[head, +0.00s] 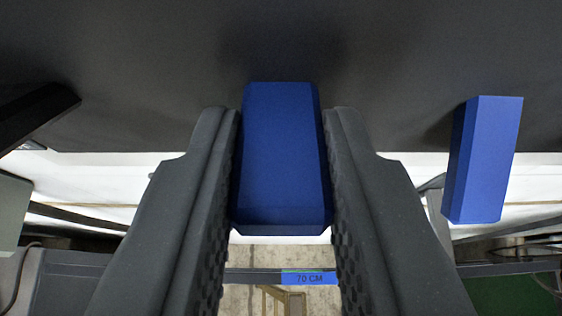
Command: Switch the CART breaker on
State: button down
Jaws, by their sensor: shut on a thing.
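A blue block-shaped handle (282,150) stands out from a dark grey panel (170,60) in the middle of the view. My gripper (282,165) has one finger on each side of it and is shut on it. A second blue handle (485,160) stands on the same panel to the right, apart from my gripper. No CART label or other breaker lettering shows, so I cannot tell which breaker either handle belongs to.
A black part (35,115) sticks out at the left edge. Thin cables lie at the lower right.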

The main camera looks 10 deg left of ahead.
jog(key=shift+r+g+p, duration=0.15)
jog(key=shift+g+p, duration=0.2)
jog(key=shift+g, duration=0.05)
dwell(0.4)
jog(key=c, duration=1.2)
grip_release()
jog(key=shift+w, duration=0.15)
jog(key=shift+c, duration=0.2)
jog(key=b+v, duration=0.3)
jog(key=v, duration=1)
jog(key=shift+s+b, duration=0.35)
jog(key=shift+s, duration=0.05)
jog(key=shift+r, duration=0.15)
